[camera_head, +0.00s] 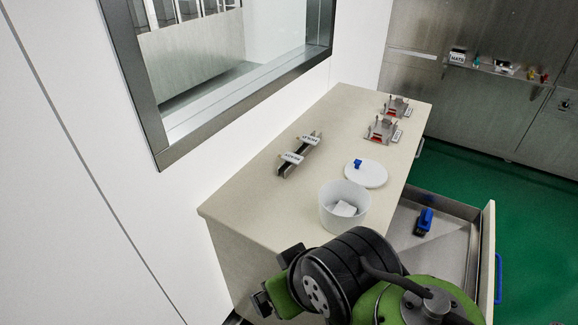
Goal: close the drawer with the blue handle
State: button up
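The drawer (468,262) is pulled out from the right side of the beige cabinet. Its inside is grey, and its front panel (488,243) stands well away from the cabinet. The blue handle (498,279) is on the outer face of that panel, at the right. A blue and black object (424,222) lies in the drawer. My green and black arm covers the near part of the drawer. Black parts at the left end of the arm look like my gripper (270,298), well left of the handle. Its fingers are not clear, and nothing shows held.
On the countertop (250,200) are a white tub (345,222) with white pieces inside, a white lid (366,174) with a blue knob, a dark rack (299,155) and two metal fixtures. Green floor (540,210) is open right of the drawer. A windowed wall borders the left.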

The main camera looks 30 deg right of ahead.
aim_at(458, 248)
jog(key=k+l+u, duration=0.15)
jog(key=u, duration=0.3)
jog(key=k+l+u, duration=0.15)
jog(key=u, duration=0.25)
jog(key=k+l+u, duration=0.1)
jog(key=u, duration=0.35)
jog(key=k+l+u, duration=0.1)
jog(key=k, duration=0.4)
jog(key=k+l+u, duration=0.15)
jog(key=k, duration=0.4)
jog(key=k+z, duration=0.1)
jog(key=z, duration=0.35)
jog(key=l+z, duration=0.15)
jog(key=z, duration=0.25)
jog(key=k+l+z, duration=0.15)
jog(key=z, duration=0.3)
jog(key=l+z, duration=0.15)
jog(key=z, duration=0.25)
jog(key=l+z, duration=0.15)
jog(key=z, duration=0.3)
jog(key=i+l+u, duration=0.15)
jog(key=l, duration=0.15)
jog(key=i+l+u, duration=0.15)
jog(key=l, duration=0.15)
jog(key=k, duration=0.05)
